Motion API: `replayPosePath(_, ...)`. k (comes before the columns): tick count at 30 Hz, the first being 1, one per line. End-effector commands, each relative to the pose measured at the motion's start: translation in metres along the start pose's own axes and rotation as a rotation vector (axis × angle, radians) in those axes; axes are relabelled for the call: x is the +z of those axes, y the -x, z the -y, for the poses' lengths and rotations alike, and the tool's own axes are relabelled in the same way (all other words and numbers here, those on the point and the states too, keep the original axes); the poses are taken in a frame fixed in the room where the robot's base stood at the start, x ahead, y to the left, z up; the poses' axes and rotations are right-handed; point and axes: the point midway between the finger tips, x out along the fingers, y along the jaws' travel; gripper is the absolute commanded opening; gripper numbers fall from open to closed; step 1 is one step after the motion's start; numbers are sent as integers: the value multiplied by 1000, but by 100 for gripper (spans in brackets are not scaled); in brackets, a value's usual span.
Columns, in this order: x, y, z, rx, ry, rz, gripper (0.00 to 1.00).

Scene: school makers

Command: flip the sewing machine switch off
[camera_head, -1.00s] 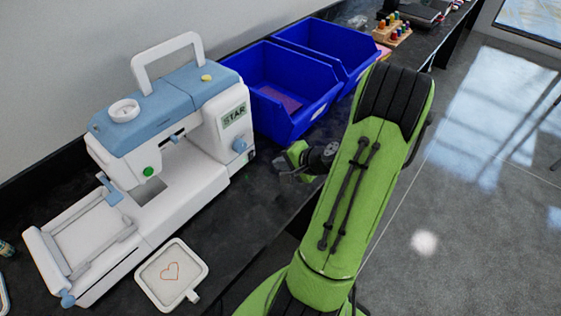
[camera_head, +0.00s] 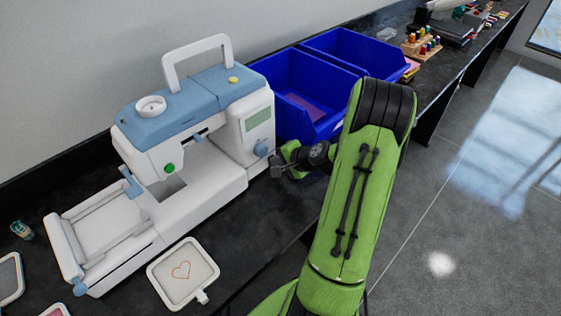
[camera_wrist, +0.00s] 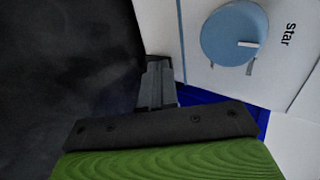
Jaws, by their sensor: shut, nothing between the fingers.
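The white and blue sewing machine (camera_head: 205,187) stands on the dark counter in the head view. Its small screen (camera_head: 257,119) is plain pale green with no readable text. A blue knob (camera_head: 261,150) sits below the screen; the knob also shows large in the wrist view (camera_wrist: 228,36). My gripper (camera_head: 275,167) is shut and empty at the machine's lower right end. In the wrist view, its closed fingers (camera_wrist: 158,77) reach the machine's white edge; I cannot tell whether they touch.
Two blue bins (camera_head: 316,125) stand right behind my gripper. An embroidery hoop (camera_head: 207,278) with a heart lies in front of the machine. A thread spool (camera_head: 22,230) stands at the left. Dark counter (camera_head: 250,222) is clear between hoop and gripper.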

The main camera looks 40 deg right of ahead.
Motion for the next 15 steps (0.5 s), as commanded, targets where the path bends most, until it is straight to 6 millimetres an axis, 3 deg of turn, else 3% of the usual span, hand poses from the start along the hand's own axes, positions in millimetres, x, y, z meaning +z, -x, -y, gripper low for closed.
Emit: replayPosePath(15, 0, 10, 11, -1, 0, 1, 0)
